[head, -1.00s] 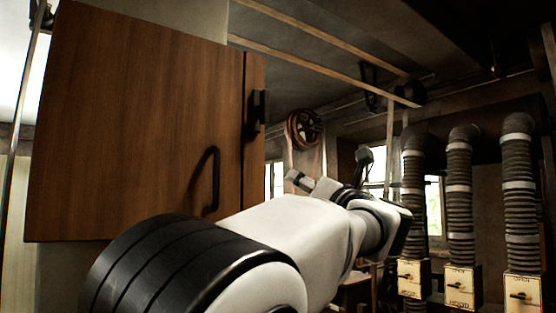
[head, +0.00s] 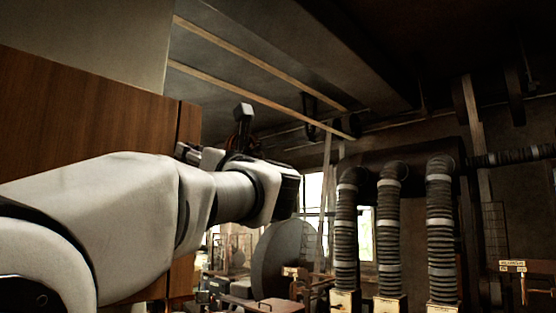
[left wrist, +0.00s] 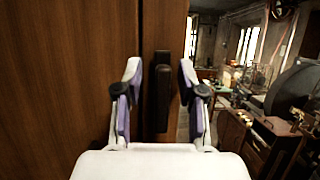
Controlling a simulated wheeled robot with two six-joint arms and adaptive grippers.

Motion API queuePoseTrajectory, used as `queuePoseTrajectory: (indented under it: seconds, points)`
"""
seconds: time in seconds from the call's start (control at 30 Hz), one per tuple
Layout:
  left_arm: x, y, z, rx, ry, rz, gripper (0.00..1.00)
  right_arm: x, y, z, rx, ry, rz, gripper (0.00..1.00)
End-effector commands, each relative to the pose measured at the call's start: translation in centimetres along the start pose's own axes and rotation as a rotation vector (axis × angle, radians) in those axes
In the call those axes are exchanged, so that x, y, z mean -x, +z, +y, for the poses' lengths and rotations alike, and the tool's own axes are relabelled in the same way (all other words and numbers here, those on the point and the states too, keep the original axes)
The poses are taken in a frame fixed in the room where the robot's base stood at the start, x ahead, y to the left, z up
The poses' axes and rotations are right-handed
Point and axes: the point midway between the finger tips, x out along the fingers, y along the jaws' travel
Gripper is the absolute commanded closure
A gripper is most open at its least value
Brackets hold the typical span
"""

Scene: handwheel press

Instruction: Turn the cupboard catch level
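The wooden cupboard (head: 85,115) fills the left of the head view, and its door (left wrist: 65,75) fills the left of the left wrist view. The dark catch (left wrist: 163,92) stands upright near the cupboard's right edge. My left gripper (left wrist: 160,72) is open, with one finger on each side of the catch in the picture. I see gaps on both sides, and cannot tell how deep the fingers reach. In the head view the left gripper (head: 196,154) is at the cupboard's right edge, and the catch is hidden there. My right gripper is not in view.
Several ribbed hoses (head: 389,230) hang at the right, well away from the gripper. A large grey disc (head: 283,258) and workshop machinery stand behind and below my left arm. Wooden rails (head: 260,65) run overhead. Open space lies right of the cupboard.

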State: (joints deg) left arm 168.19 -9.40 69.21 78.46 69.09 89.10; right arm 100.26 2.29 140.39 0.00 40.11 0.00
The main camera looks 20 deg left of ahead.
Motion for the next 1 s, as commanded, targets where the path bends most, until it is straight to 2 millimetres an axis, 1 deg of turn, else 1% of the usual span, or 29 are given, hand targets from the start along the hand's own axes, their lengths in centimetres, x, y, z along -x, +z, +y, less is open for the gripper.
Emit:
queuePoseTrajectory:
  seconds: [0.07, 0.1, 0.17, 0.2, 0.67, 0.87, 1.0]
  points:
    - [0.1, -0.1, 0.0, -0.001, 0.000, 0.000, 0.60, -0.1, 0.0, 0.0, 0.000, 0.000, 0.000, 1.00]
    - [0.1, -0.1, 0.0, -0.001, 0.000, 0.000, 0.75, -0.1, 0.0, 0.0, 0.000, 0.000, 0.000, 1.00]
    - [0.1, -0.1, 0.0, -0.001, 0.000, 0.000, 0.96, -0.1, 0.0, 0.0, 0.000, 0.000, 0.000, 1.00]
    - [0.1, -0.1, 0.0, -0.001, -0.001, 0.000, 1.00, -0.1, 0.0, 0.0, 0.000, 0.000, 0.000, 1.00]
    - [0.1, -0.1, 0.0, -0.019, -0.008, -0.001, 1.00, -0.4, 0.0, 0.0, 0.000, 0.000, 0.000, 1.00]
    - [0.1, -0.2, -0.2, -0.086, -0.036, -0.001, 1.00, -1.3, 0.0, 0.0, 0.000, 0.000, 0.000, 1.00]
    - [0.2, -0.3, -0.3, -0.168, -0.070, -0.002, 1.00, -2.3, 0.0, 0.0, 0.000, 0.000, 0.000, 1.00]
